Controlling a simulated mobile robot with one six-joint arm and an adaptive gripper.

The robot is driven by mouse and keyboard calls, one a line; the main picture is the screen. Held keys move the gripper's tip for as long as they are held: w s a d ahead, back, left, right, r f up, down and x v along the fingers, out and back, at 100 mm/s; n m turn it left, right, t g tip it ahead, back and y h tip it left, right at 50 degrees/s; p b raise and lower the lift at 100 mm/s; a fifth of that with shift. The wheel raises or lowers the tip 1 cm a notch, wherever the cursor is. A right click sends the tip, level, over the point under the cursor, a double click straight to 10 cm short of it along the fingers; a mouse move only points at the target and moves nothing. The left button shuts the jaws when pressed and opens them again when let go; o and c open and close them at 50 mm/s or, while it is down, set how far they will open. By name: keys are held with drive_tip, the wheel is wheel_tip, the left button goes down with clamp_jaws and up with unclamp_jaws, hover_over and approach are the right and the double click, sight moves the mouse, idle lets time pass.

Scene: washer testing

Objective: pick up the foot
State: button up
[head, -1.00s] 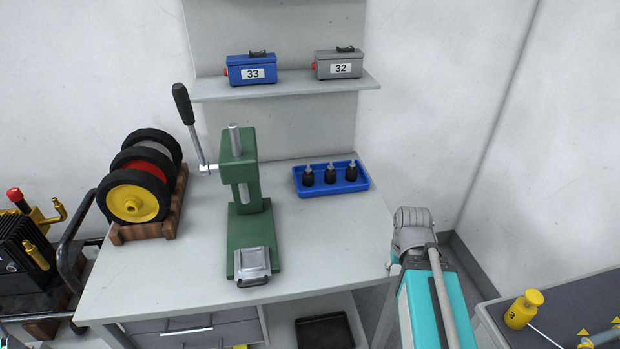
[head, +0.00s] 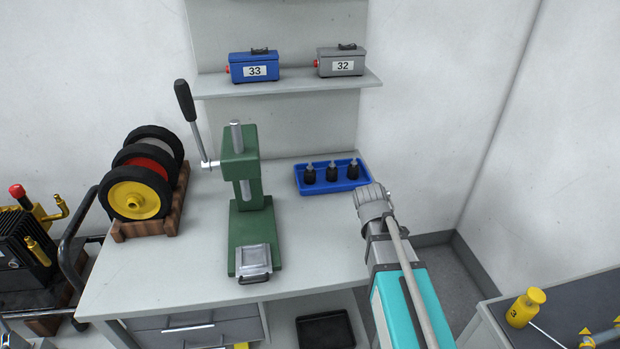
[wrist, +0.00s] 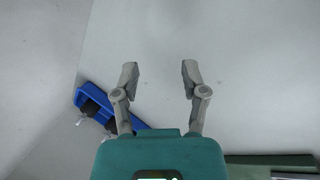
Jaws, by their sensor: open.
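Three black feet, each with a thin metal stud on top, stand in a row in the blue tray (head: 345,187) on the bench: a left foot (head: 310,175), a middle foot (head: 332,172) and a right foot (head: 353,170). My gripper (wrist: 159,74) is open, with nothing between its fingers, over pale grey surface. In the wrist view the blue tray (wrist: 62,98) lies at lower left, partly hidden behind my gripper, with dark feet (wrist: 92,107) in it. In the head view my arm end is close to the tray's right front corner; its fingers cannot be made out there.
A green press (head: 247,225) with a raised lever stands left of the tray. A wheel rack (head: 145,229) is farther left. A shelf (head: 290,88) with two boxes hangs above. The bench top (head: 190,265) is bare between the press and wheels.

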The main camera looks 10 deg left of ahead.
drive_tip(key=w+a+r+n+t, duration=0.3)
drive_tip(key=w+a+n+t, duration=0.1)
drive_tip(key=w+a+n, duration=0.65)
drive_tip(key=n+t+y, duration=0.1)
drive_tip(key=n+t, duration=0.3)
drive_tip(key=n, duration=0.9)
approach(310, 165)
drive_tip(key=v, duration=0.3)
drive_tip(key=shift+s+a+f+b, duration=0.15)
drive_tip(key=shift+s+a+b, duration=0.1)
drive_tip(key=shift+b, duration=0.15)
drive_tip(key=shift+w, duration=0.15)
drive_tip(key=a+b+x, duration=0.1)
drive_tip(key=b+x, duration=0.3)
drive_tip(key=x, duration=0.4)
drive_tip(key=shift+w+d, duration=0.3)
drive_tip(key=shift+d, duration=0.2)
drive_tip(key=shift+b+x, duration=1.35)
drive_tip(key=shift+x, duration=1.3)
drive_tip(key=shift+s+d, duration=0.1)
drive_tip(key=shift+d, duration=0.1)
